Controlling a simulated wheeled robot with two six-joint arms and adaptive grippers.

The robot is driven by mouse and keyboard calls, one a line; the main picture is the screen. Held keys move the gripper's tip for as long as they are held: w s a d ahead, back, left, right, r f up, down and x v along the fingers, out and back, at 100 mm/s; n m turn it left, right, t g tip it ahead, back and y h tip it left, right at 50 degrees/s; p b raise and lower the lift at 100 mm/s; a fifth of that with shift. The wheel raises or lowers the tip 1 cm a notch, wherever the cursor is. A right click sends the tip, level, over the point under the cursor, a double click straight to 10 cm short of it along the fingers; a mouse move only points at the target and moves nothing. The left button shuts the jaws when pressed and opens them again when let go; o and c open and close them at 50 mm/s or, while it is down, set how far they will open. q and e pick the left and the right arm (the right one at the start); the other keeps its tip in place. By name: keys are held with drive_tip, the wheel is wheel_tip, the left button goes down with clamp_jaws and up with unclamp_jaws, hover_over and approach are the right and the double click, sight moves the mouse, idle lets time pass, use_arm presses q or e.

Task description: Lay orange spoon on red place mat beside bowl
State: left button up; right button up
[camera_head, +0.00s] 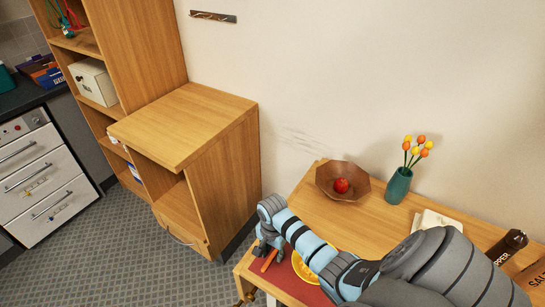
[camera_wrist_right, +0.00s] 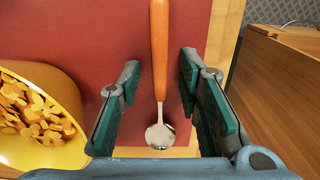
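The orange spoon (camera_wrist_right: 159,70) has an orange handle and a metal bowl end. In the right wrist view it lies on the red place mat (camera_wrist_right: 100,30), its metal end near the mat's edge. My right gripper (camera_wrist_right: 158,95) is open, with one finger on each side of the spoon and a gap to both. The yellow bowl (camera_wrist_right: 75,95), holding yellow-orange pieces, stands left of the spoon. In the head view my right gripper (camera_head: 267,253) is over the mat (camera_head: 285,278) at the table's left end, and my arm partly hides the bowl (camera_head: 303,268). My left gripper is out of view.
On the table (camera_head: 325,215) stand a brown bowl (camera_head: 333,185) with a red fruit, a green vase (camera_head: 398,186) of flowers and a dark pepper mill (camera_head: 507,246). A wooden cabinet (camera_head: 225,180) stands left of the table, near the gripper.

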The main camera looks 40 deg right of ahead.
sight(273, 254)
wheel_tip(273, 254, up, 12)
drive_tip(key=p, duration=0.3)
drive_tip(key=shift+r+p, duration=0.15)
drive_tip(key=shift+p, duration=0.15)
wheel_tip(273, 254, down, 13)
drive_tip(key=b, duration=0.4)
wheel_tip(273, 254, up, 6)
drive_tip(key=p, duration=0.5)
drive_tip(key=shift+f, duration=0.25)
drive_tip(key=shift+f, duration=0.15)
